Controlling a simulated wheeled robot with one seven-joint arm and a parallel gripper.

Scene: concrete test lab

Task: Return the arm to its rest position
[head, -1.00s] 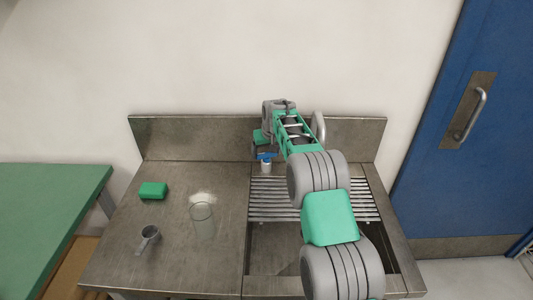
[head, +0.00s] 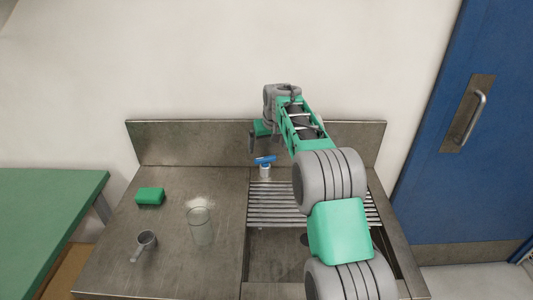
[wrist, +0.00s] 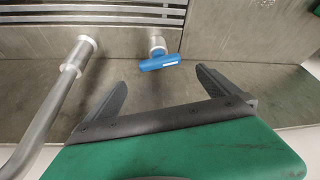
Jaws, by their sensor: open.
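My gripper shows in the wrist view (wrist: 158,92) with its two dark fingers spread wide and nothing between them. In the head view, my green and grey arm reaches over the sink unit toward the backsplash. The gripper end (head: 256,138) is partly hidden there, above and just behind a small tap with a blue handle (head: 265,160). The tap's blue handle (wrist: 160,62) also lies beyond the fingertips in the wrist view, apart from them.
A slatted drain rack (head: 280,205) lies below my arm. A curved metal spout (wrist: 52,108) passes left of my gripper. A blue door (head: 450,150) stands right.

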